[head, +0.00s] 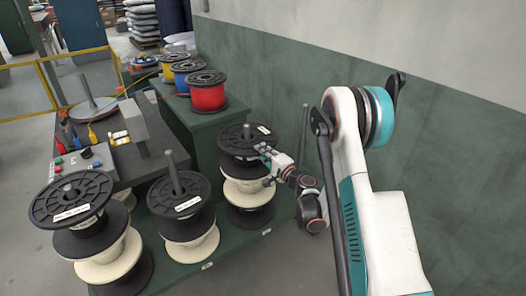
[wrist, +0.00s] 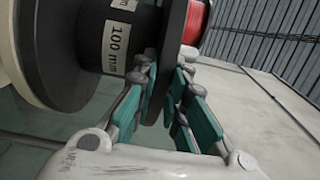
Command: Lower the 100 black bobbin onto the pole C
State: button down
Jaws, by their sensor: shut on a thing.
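The black bobbin (head: 236,141) is at the top of the right-hand column of spools in the head view. In the wrist view its label reads 100 mm (wrist: 109,40). My gripper (head: 266,166) comes in from the right and is shut on the bobbin's flange. The wrist view shows the flange between the teal finger pads of my gripper (wrist: 163,78). A cream bobbin (head: 247,187) is directly below; I cannot tell whether the two touch. A bare grey pole (head: 304,132) stands to the right. No pole letter is readable, so I cannot tell which is pole C.
A middle stack (head: 190,226) has a pole (head: 173,172) rising through it. A left stack (head: 88,243) stands nearer. Red (head: 207,97), blue (head: 187,80) and yellow (head: 174,68) spools sit on a green cabinet behind. A green wall (head: 440,160) lies close on the right.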

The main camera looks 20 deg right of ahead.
jog(key=c, duration=1.5)
grip_release()
jog(key=shift+c, duration=0.2)
jog(key=shift+f, duration=0.1)
